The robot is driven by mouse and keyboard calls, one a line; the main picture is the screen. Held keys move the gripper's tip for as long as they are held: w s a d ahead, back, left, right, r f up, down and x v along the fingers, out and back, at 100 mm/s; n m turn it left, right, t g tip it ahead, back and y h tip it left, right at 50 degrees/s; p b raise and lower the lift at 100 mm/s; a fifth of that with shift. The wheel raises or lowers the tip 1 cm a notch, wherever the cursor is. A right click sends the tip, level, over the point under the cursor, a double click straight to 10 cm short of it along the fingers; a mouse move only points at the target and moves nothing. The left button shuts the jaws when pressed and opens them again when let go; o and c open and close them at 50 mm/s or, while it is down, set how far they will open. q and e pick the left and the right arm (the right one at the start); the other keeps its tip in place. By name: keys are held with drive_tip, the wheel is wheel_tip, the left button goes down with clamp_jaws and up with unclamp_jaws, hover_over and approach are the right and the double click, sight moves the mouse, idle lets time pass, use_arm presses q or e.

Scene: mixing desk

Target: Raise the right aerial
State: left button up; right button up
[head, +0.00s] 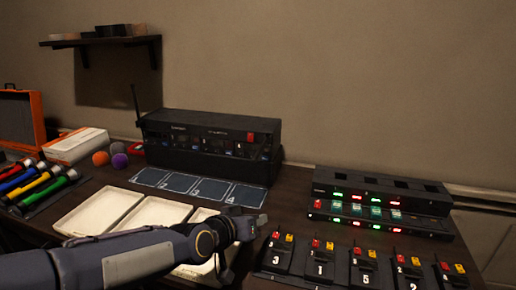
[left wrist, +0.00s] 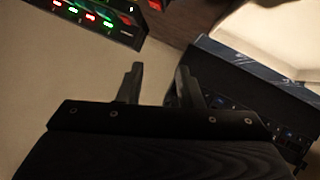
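The black receiver unit (head: 215,128) stands at the back of the desk against the wall. A thin black aerial (head: 136,105) stands upright at its left end. No upright aerial shows at its right end; I cannot make out the right aerial there. My left gripper (head: 258,226) is in front of the unit, above the desk beside the trays, apart from the unit. In the left wrist view its two fingers (left wrist: 161,85) are apart with nothing between them. The unit's dark front (left wrist: 270,120) shows at the right of that view. My right gripper is not in view.
White trays (head: 83,212) lie under and beside my left arm. A numbered blue mat (head: 182,183) lies before the unit. A charger rack with lit lamps (head: 430,207) stands right, with numbered black packs (head: 320,268) in front. Coloured balls (head: 101,158) sit left.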

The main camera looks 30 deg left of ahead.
sight(258, 152)
use_arm(q)
drive_tip(key=w+a+r+t+y+p, duration=0.1)
drive_tip(key=w+a+r, duration=0.1)
drive_tip(key=w, duration=0.4)
drive_tip(key=w+a+r+t+y+p, duration=0.1)
drive_tip(key=w+a+r+t+y, duration=0.1)
drive_tip(key=w, duration=0.3)
drive_tip(key=w+a+r+n+t+y+p, duration=0.1)
drive_tip(key=w+a+r+y, duration=0.1)
drive_tip(key=w, duration=0.4)
drive_tip(key=shift+w+a+r+t+p, duration=0.2)
drive_tip(key=shift+a+r, duration=0.15)
drive_tip(key=shift+a, duration=0.3)
drive_tip(key=shift+w+a+r+t+p, duration=0.1)
drive_tip(key=shift+a+r+p, duration=0.1)
drive_tip(key=shift+a+r, duration=0.3)
drive_tip(key=shift+a+f, duration=0.1)
drive_tip(key=shift+f, duration=0.05)
clamp_jaws()
